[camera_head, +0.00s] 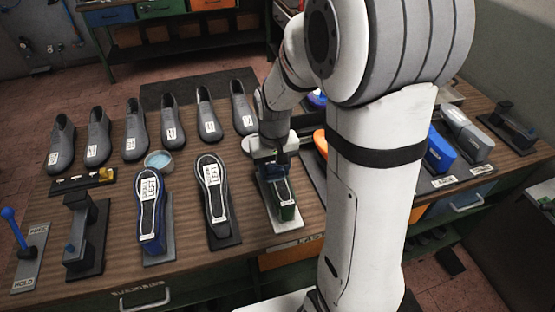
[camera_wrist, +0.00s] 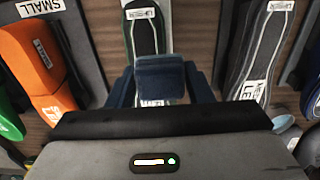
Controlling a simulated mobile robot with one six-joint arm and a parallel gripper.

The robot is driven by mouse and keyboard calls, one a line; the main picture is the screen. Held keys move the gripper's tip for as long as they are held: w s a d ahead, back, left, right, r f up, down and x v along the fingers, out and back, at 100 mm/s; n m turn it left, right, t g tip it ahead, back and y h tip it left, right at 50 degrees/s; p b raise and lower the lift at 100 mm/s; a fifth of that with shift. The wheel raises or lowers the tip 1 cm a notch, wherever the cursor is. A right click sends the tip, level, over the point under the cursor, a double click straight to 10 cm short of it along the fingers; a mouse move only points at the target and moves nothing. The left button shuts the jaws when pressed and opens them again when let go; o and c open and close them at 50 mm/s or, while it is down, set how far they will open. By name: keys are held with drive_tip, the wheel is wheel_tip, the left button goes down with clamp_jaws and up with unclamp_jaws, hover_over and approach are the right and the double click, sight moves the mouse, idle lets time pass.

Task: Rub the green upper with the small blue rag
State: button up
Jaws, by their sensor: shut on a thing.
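The green upper (camera_head: 287,212) stands sole up on a pale plate at the right of the front row, with a white label on its dark sole. In the wrist view the upper (camera_wrist: 128,38) runs away from my gripper, its near end hidden. My gripper (camera_head: 272,163) is over the far end of the upper. In the wrist view my gripper (camera_wrist: 160,92) is shut on a small dark blue block-like piece, the blue rag (camera_wrist: 160,72). The rag appears over the upper; I cannot tell whether they touch.
A grey upper (camera_head: 224,218) and a blue upper (camera_head: 152,226) stand to the left. An orange piece (camera_wrist: 32,65) is on the other side. Several grey shoes stand behind, with a round dish (camera_head: 158,161) in front of them. My arm hides the table's right middle.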

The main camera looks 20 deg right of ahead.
drive_tip(key=shift+r+p, duration=0.7)
drive_tip(key=shift+r, duration=0.6)
drive_tip(key=shift+s, duration=0.1)
